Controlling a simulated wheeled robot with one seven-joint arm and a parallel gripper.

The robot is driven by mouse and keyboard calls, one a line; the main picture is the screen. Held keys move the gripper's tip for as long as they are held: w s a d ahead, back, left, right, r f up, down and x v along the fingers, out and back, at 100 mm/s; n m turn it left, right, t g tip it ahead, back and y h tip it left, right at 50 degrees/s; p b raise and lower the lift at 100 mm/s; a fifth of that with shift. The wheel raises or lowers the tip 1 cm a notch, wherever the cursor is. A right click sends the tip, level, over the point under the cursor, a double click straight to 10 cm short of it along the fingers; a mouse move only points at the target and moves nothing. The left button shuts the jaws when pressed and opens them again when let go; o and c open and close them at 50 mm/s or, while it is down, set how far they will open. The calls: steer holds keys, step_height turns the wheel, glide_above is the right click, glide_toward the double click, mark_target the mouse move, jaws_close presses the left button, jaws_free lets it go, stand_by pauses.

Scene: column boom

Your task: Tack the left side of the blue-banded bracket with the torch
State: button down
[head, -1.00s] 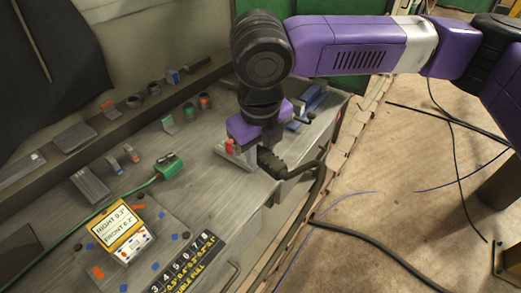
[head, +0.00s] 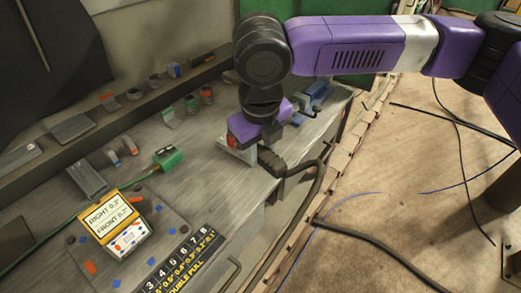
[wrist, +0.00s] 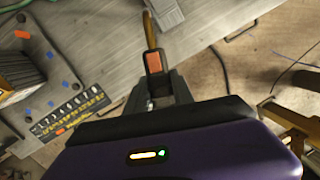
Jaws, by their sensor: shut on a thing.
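My gripper (head: 246,140) hangs over the right part of the grey bench in the head view. In the wrist view my gripper (wrist: 155,92) is shut on the torch (wrist: 153,62), which has an orange patch and a copper-coloured nozzle pointing away from me. The torch's black lower part and cable (head: 285,167) hang beside the gripper in the head view. A small bracket with a blue band (head: 174,70) seems to stand on the rear ledge. Another small bracket with a bluish mark (head: 113,157) stands on the bench left of my gripper. I cannot tell which is meant.
A yellow-framed card reading "RIGHT 0.3, FRONT 0.2" (head: 117,222) lies on a plate at the front left. A green clamp with a cable (head: 168,157), rings, dark blocks and a blue vise-like tool (head: 318,98) share the bench. Floor right of the bench holds loose cables.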

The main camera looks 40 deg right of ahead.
steer(key=shift+w+f, duration=0.15)
steer(key=shift+f, duration=0.4)
steer(key=shift+r+p, duration=0.1)
steer(key=shift+p, duration=0.25)
stand_by(2.4)
steer(key=r+p, duration=0.2)
steer(key=r, duration=0.1)
steer(key=s+r+p, duration=0.1)
steer(key=r+p, duration=0.1)
steer(key=p, duration=0.1)
steer(key=r+p, duration=0.3)
steer(key=shift+s+a+r, duration=0.2)
steer(key=shift+s+r, duration=0.05)
steer(key=shift+r, duration=0.1)
stand_by(0.6)
